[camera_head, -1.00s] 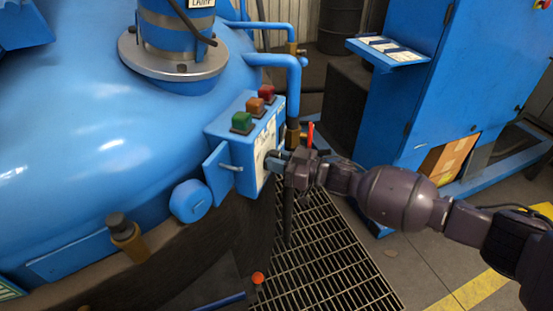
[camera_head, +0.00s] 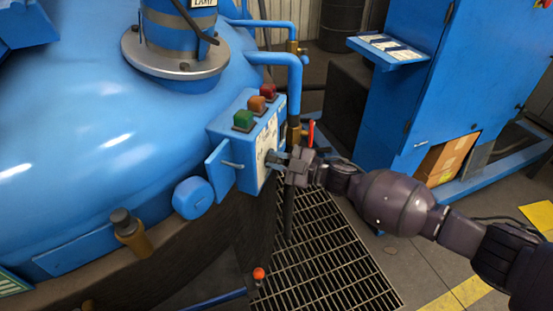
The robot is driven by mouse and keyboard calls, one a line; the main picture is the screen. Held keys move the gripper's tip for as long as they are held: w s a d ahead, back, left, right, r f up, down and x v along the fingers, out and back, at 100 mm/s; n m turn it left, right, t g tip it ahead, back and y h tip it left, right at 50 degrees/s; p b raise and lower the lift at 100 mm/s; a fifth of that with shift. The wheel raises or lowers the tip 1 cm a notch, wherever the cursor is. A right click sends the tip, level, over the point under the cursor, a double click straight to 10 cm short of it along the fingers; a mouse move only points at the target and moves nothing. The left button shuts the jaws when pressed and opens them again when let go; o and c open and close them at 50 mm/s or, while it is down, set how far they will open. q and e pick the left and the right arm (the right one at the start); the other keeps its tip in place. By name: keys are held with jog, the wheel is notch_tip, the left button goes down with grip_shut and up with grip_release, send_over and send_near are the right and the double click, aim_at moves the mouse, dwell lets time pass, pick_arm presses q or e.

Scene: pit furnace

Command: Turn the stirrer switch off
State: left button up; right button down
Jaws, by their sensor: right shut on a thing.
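A blue control box (camera_head: 250,138) is fixed to the side of the round blue furnace. Its right-hand face carries a pale label panel (camera_head: 266,140), and the stirrer switch appears to be on that face, hidden by my gripper. My right gripper (camera_head: 276,160) reaches in from the right with its fingertips at the lower part of this face. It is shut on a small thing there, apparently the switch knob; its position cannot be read. My left gripper is not in view.
Green, orange and red lamps (camera_head: 269,91) top the box, and a small blue door (camera_head: 222,164) stands open on its left. A red-handled valve (camera_head: 310,132) and blue pipe (camera_head: 294,80) are close behind my gripper. Floor grating (camera_head: 325,255) lies below; a blue cabinet (camera_head: 450,80) stands right.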

dwell(0.5)
jog(key=c, duration=1)
grip_release()
jog(key=shift+c, duration=0.2)
jog(key=shift+s+d, duration=0.15)
jog(key=shift+d, duration=0.35)
jog(key=p+v, duration=0.1)
jog(key=v, duration=0.8)
jog(key=shift+s+d, duration=0.25)
jog(key=shift+d, duration=0.1)
